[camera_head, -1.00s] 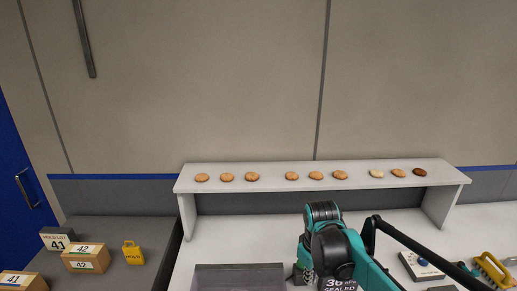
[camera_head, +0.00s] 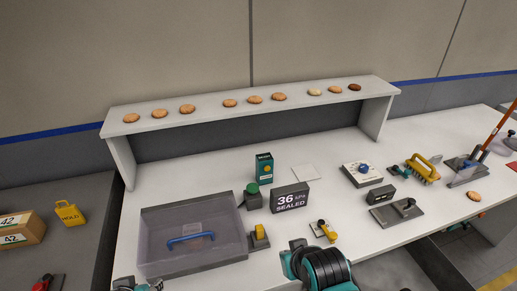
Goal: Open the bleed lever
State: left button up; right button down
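Two small yellow levers show, and I cannot tell by label which is the bleed lever. One yellow lever (camera_head: 259,231) stands on a dark block just right of the lidded grey case. The other yellow lever (camera_head: 322,226) lies tilted on a small pale plate in front of the display. The display (camera_head: 290,198) reads 36 kPa SEALED. The case (camera_head: 190,262) has a clear lid with a blue handle (camera_head: 190,239). A teal and black part of my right arm is at the bottom centre, close in front of the pale plate; its fingers are not visible. Only a sliver of my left arm shows at bottom left.
A green-capped dark post (camera_head: 252,196) and a green box (camera_head: 264,167) stand behind the levers. A shelf (camera_head: 150,108) with several biscuits runs along the back. Bare tabletop separates several items.

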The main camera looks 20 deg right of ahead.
aim_at(332, 237)
jog(key=z, duration=1.3)
jog(key=k+j, duration=0.2)
jog(key=i+l, duration=0.2)
